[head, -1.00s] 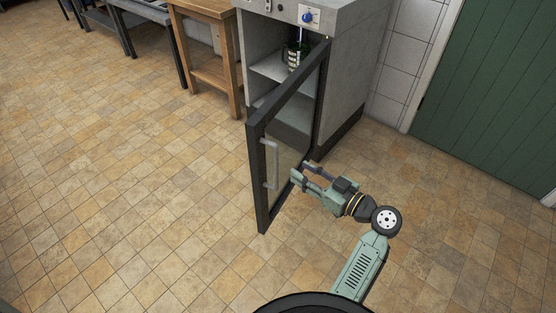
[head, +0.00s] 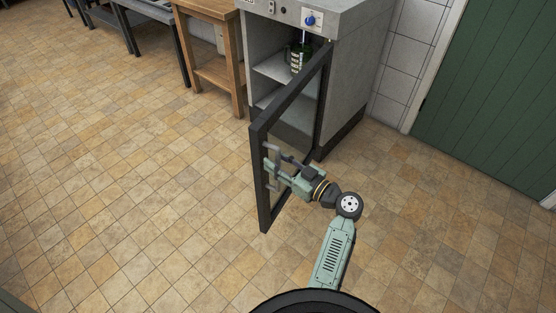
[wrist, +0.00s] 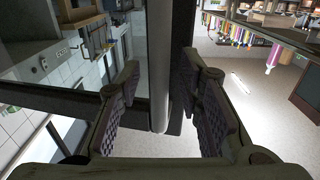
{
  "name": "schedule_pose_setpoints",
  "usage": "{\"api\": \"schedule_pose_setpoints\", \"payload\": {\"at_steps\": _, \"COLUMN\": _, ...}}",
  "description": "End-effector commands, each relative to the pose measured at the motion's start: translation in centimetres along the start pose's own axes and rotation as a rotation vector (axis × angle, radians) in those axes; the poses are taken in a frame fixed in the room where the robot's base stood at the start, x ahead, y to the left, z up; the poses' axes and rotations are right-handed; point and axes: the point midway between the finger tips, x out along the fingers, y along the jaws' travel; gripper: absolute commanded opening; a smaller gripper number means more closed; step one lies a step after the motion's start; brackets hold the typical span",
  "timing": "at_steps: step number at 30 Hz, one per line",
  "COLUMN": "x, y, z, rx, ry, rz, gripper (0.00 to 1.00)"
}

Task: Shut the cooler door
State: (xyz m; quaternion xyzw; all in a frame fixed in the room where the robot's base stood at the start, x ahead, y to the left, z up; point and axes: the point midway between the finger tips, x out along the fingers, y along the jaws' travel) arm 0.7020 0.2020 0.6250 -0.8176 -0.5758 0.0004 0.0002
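The cooler (head: 348,95) stands at the upper middle of the head view. Its glass door with a dark frame (head: 262,190) stands wide open toward me. A grey vertical bar handle (head: 274,180) is on the door near its free edge. My gripper (head: 268,158) is at the handle, its fingers apart. In the wrist view the handle bar (wrist: 158,70) runs between the two open finger pads of my gripper (wrist: 165,110), with gaps on both sides. The lower part of the door glass is partly hidden behind my gripper.
A dark green bottle (head: 299,58) with a label stands on the cooler's inner shelf (head: 274,68). A wooden table (head: 213,70) is left of the cooler. A green door (head: 490,110) is at the right. The tiled floor around the cooler door is clear.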

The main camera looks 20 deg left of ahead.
Motion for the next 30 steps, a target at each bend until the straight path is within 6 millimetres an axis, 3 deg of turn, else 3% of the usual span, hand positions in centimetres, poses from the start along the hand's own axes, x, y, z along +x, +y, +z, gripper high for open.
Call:
{"api": "schedule_pose_setpoints", "payload": {"at_steps": 6, "x": 0.03, "y": 0.01, "z": 0.01, "rx": 0.0, "ry": 0.0, "rz": 0.0, "gripper": 0.33}}
{"api": "schedule_pose_setpoints", "payload": {"at_steps": 21, "x": -0.01, "y": 0.0, "z": -0.01, "rx": 0.0, "ry": 0.0, "rz": 0.0, "gripper": 0.0}}
{"api": "schedule_pose_setpoints", "payload": {"at_steps": 30, "x": 0.0, "y": -0.01, "z": -0.01, "rx": 0.0, "ry": 0.0, "rz": 0.0, "gripper": 0.0}}
